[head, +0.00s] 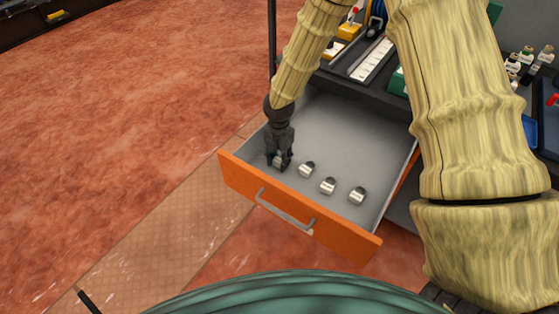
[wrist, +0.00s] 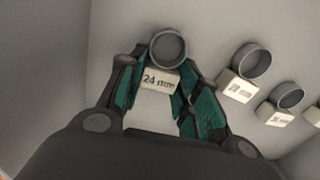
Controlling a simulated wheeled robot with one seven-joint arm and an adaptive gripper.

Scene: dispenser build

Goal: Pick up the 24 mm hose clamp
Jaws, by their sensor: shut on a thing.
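The 24 mm hose clamp (wrist: 168,48) is a dark grey ring with a white block labelled "24 mm" (wrist: 161,81). It is at the left end of a row of clamps in the open drawer (head: 347,127). My gripper (wrist: 157,88) is around the labelled clamp, its teal finger pads on either side of the block. In the head view my gripper (head: 280,160) points down near the drawer's front left corner and hides most of this clamp. The gripper is shut on the clamp, at or near the drawer floor; I cannot tell whether it is lifted.
Three more clamps stand to the right in the drawer: one beside the gripper (head: 307,169), a middle one (head: 328,186) and a right one (head: 358,196). The orange drawer front (head: 342,238) has a grey handle (head: 285,212). The rear drawer floor is clear. A cluttered worktop stands above.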

